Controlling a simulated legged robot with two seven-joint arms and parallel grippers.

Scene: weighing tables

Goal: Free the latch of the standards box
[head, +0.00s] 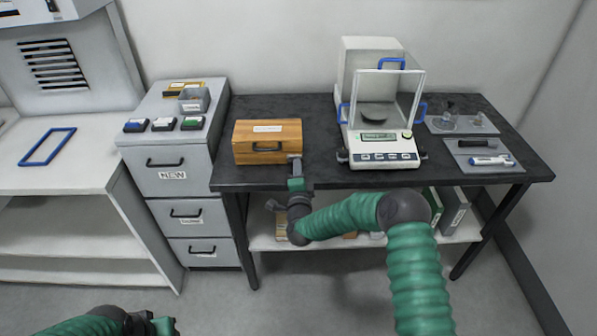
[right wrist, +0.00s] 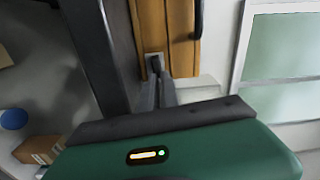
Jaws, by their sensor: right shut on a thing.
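The standards box (head: 262,132) is an orange wooden case with a pale label on its lid and a dark handle on its front. It stands closed at the left end of the black table. My right gripper (head: 295,163) is at the right end of the box's front. In the right wrist view the box (right wrist: 165,25) shows at the top, and the fingers (right wrist: 160,88) are shut on a small grey latch (right wrist: 154,62) at its edge. The fingertips partly hide the latch. My left gripper (head: 150,325) is low at the left, partly cut off, away from the box.
A balance (head: 380,150) with a glass draft shield stands right of the box on the black table (head: 325,165). Grey trays (head: 485,160) with small items lie further right. A grey drawer cabinet (head: 175,185) stands close to the left. Binders (head: 452,212) stand on the shelf below.

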